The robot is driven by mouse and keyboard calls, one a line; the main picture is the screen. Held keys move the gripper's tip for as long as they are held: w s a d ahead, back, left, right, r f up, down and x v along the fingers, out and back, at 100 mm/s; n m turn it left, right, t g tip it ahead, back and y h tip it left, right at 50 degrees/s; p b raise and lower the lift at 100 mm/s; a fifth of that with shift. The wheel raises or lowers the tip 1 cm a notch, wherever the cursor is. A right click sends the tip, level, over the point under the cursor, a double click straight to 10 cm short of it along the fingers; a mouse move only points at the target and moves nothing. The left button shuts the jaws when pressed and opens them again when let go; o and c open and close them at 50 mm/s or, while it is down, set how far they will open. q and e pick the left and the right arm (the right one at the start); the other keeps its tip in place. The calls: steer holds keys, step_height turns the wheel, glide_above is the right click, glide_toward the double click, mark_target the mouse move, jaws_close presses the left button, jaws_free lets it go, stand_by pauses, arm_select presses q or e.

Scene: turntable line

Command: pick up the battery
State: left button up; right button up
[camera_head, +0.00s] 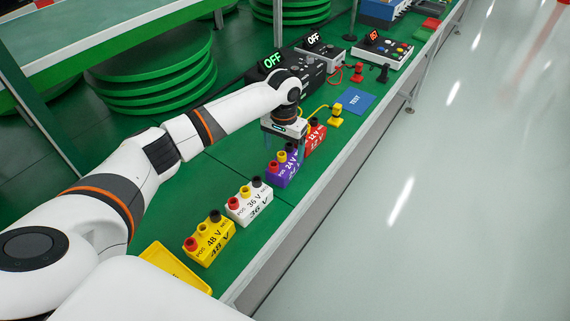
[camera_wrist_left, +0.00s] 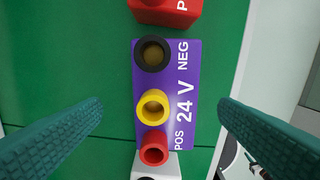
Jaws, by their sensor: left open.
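Battery blocks stand in a row on the green bench top. They are a yellow 48 V one (camera_head: 209,242), a white 36 V one (camera_head: 250,206), a purple 24 V one (camera_head: 284,173) and a red 12 V one (camera_head: 316,138). My left gripper (camera_head: 284,149) is open over the purple battery. In the left wrist view, its two fingers stand apart on either side of the purple battery (camera_wrist_left: 183,105), with space on both sides. The purple battery has black, yellow and red terminals. In the head view, the gripper hides part of its top. My right gripper is not in view.
A yellow tray (camera_head: 172,268) lies at the near end. A blue TEST pad (camera_head: 354,101), yellow and red plug pieces with cables, and devices with OFF displays (camera_head: 318,51) stand farther along. Stacked green discs (camera_head: 155,70) are at the left. The bench's right edge borders open floor (camera_head: 460,190).

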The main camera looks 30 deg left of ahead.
mark_target(285, 155)
arm_select(q)
steer(key=f, duration=0.5)
steer(key=shift+s+d, duration=0.15)
steer(key=shift+d, duration=0.15)
steer(key=shift+f, duration=0.3)
steer(key=shift+c, duration=0.7)
steer(key=c, duration=1.2)
steer(key=shift+r, duration=0.1)
steer(key=shift+c, duration=1)
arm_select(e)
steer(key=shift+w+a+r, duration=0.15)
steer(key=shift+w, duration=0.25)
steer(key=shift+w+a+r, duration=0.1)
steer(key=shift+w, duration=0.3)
